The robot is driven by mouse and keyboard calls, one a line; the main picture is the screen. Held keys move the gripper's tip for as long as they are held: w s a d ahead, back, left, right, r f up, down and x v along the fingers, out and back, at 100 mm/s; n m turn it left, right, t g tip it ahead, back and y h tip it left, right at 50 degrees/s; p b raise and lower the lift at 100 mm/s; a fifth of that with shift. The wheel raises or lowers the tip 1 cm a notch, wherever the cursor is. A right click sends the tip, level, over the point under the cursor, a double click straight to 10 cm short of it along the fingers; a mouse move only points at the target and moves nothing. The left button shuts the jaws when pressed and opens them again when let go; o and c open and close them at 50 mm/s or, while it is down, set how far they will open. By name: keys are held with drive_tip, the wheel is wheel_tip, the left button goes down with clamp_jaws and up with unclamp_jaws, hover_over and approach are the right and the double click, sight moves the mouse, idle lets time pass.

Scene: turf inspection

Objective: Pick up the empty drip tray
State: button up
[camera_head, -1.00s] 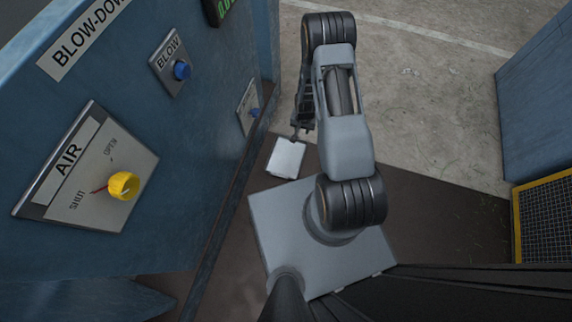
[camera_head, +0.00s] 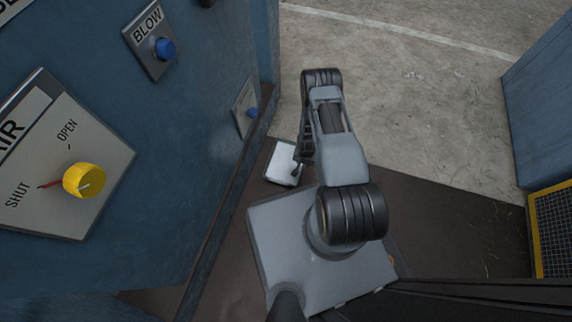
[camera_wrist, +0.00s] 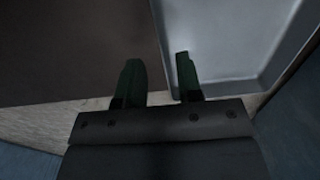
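The drip tray (camera_head: 280,164) is a shallow pale grey tray on the dark brown floor, beside the foot of the blue panel. Its inside looks bare in the wrist view, where it fills the upper right (camera_wrist: 225,45). My gripper (camera_wrist: 158,72) is open, with two dark green fingers apart. The tray's left rim runs between them: the right finger is over the tray's inner side, the left finger outside over the brown floor. I cannot tell whether either finger touches the rim. In the head view my gripper (camera_head: 296,168) is at the tray's right edge, partly covering it.
The blue panel (camera_head: 190,150) stands close left of the tray, with a yellow AIR knob (camera_head: 84,180) pointing toward SHUT and a blue BLOW button (camera_head: 165,48). A blue cabinet (camera_head: 540,110) and a yellow-framed grille (camera_head: 552,230) stand at right. Bare concrete (camera_head: 430,90) lies beyond.

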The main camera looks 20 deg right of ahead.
drive_tip(key=shift+w+f+b, duration=0.15)
drive_tip(key=shift+f+b, duration=1.45)
drive_tip(key=shift+f, duration=1.05)
clamp_jaws()
